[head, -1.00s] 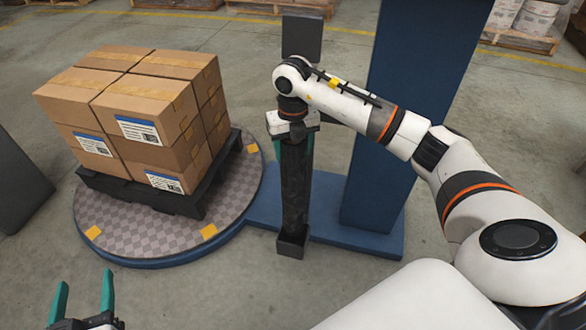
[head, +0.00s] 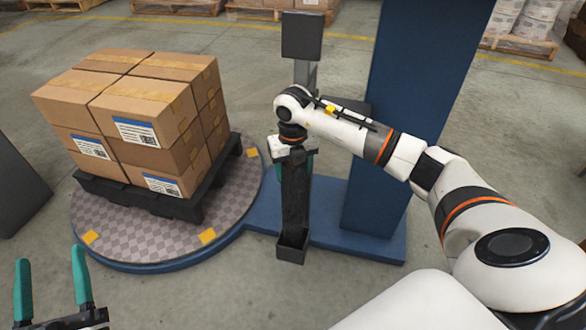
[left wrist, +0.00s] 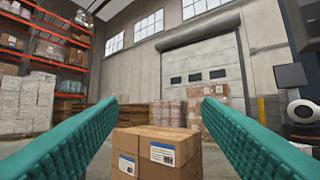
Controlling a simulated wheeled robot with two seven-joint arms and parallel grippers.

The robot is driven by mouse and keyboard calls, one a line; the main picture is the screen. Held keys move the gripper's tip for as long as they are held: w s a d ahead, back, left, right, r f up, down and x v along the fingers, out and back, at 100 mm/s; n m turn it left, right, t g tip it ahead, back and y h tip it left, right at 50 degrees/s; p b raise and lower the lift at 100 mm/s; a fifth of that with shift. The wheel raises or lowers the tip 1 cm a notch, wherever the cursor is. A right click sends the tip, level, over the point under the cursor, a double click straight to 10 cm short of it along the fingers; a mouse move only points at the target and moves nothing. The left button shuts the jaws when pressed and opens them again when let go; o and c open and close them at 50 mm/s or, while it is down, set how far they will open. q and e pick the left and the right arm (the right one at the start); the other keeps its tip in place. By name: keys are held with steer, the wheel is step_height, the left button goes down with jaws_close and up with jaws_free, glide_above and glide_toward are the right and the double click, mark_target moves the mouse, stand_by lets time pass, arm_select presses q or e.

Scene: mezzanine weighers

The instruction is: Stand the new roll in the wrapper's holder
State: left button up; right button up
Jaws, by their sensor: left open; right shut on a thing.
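My right gripper (head: 293,160) is shut around a dark, long, upright thing (head: 295,200), which looks like the new roll. The gripper's teal fingers show partly on either side of it. Its lower end meets a small black open-topped box (head: 291,254), which looks like the bottom of the wrapper's holder. I cannot tell whether it rests on the box's floor. The wrist hides its top. My left gripper (head: 51,258) is open and empty at the lower left. Its teal fingers also frame the left wrist view (left wrist: 158,112).
A pallet of cartons (head: 120,115) stands on the round turntable (head: 150,238) at left. The wrapper's blue mast (head: 415,110) rises behind my right arm from a blue base (head: 355,225). A dark panel (head: 302,35) stands on a grey post. Floor in front is clear.

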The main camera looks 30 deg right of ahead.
steer(key=o, duration=1.7)
